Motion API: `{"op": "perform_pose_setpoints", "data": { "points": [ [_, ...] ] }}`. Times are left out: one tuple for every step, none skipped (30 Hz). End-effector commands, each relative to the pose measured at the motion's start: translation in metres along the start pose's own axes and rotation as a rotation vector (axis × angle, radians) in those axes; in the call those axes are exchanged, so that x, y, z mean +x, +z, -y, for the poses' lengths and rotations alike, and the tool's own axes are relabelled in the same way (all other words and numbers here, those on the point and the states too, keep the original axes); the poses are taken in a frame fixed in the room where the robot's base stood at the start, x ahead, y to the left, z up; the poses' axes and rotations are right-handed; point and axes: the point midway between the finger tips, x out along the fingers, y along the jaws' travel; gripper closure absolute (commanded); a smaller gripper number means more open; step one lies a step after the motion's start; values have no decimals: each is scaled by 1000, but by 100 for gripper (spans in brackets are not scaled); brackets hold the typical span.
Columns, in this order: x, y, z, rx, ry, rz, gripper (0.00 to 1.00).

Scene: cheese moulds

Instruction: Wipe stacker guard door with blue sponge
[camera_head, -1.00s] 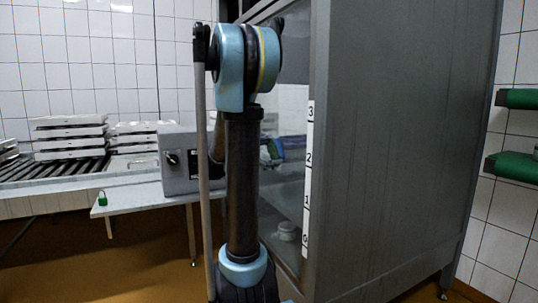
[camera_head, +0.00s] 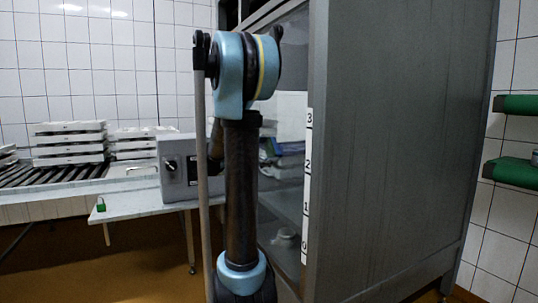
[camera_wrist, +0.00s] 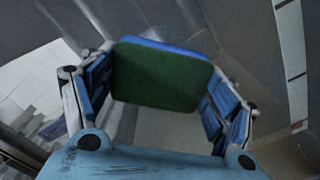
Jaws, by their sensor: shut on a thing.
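The sponge (camera_wrist: 158,78), dark green on its broad face with a blue edge along the top, is between the fingers of my gripper (camera_wrist: 158,88) in the wrist view. My gripper's blue-padded fingers are shut on its two sides. A grey surface lies close beyond the sponge; I cannot tell whether they touch. In the head view the guard door (camera_head: 283,205) is a see-through panel on the left side of the tall grey cabinet. My arm hides part of it. A small blue-green patch shows beside the arm, but the gripper itself is not clear there.
The grey cabinet (camera_head: 400,140) fills the right centre, with a numbered strip (camera_head: 307,185) on its edge. A grey control box (camera_head: 178,168) stands on a white table (camera_head: 140,203) with a green padlock (camera_head: 101,205). White moulds (camera_head: 70,140) are stacked on rollers. Green rolls (camera_head: 515,172) project at right.

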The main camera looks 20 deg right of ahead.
Motion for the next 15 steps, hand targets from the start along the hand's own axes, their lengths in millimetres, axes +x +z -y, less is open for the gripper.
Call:
{"op": "perform_pose_setpoints", "data": {
  "points": [
    [0,-3,-4,0,1,-1,44],
    [1,-5,-5,0,1,-1,44],
    [1,-7,-7,0,1,-1,44],
    [1,-8,-8,0,1,-1,44],
    [1,-9,-9,0,1,-1,44],
    [1,-10,-10,0,1,-1,44],
    [2,-11,-11,0,1,-2,44],
    [2,-11,-11,0,1,-2,44],
    [2,-12,-11,0,2,-2,44],
    [2,-12,-12,0,2,-2,44],
    [1,-13,-13,0,2,-2,44],
    [1,-14,-14,0,2,-2,44],
    [1,-15,-15,0,2,-2,44],
    [1,-17,-16,0,2,-2,44],
    [1,-19,-18,0,2,-2,44]
  ]
}}
